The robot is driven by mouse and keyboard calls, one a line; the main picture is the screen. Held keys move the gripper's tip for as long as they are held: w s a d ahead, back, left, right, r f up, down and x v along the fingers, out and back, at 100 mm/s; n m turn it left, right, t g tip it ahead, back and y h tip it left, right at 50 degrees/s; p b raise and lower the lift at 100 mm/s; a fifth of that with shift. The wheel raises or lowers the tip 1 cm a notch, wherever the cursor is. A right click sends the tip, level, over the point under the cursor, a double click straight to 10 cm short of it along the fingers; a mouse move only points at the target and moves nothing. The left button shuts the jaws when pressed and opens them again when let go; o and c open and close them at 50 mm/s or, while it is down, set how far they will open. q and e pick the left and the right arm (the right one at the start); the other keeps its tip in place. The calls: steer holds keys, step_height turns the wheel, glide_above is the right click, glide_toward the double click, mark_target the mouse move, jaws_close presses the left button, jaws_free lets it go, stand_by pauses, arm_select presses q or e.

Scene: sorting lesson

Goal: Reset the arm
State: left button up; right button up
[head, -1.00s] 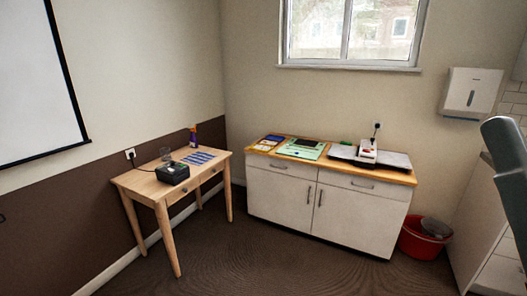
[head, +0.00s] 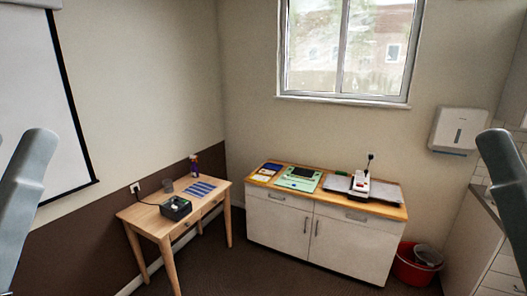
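Only grey links of my own arms show, one at the left edge and one at the right edge of the head view. Neither gripper is in the picture, so their fingers cannot be seen. Both visible links are raised and apart from the furniture.
A wooden table (head: 150,222) on the left holds a dark box (head: 176,208), blue strips (head: 200,188) and a bottle. A white cabinet (head: 280,226) under the window holds a green tray (head: 299,179) and a red-and-white device (head: 360,186). A red bucket (head: 408,268) stands right.

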arm_select(q)
step_height(320, 180, up, 17)
steer(key=p, duration=1.3)
arm_select(e)
step_height(320, 180, up, 17)
arm_select(q)
step_height(320, 180, down, 35)
steer(key=b, duration=3.5)
steer(key=shift+f, duration=0.15)
arm_select(e)
step_height(320, 180, down, 35)
steer(key=shift+f, duration=0.15)
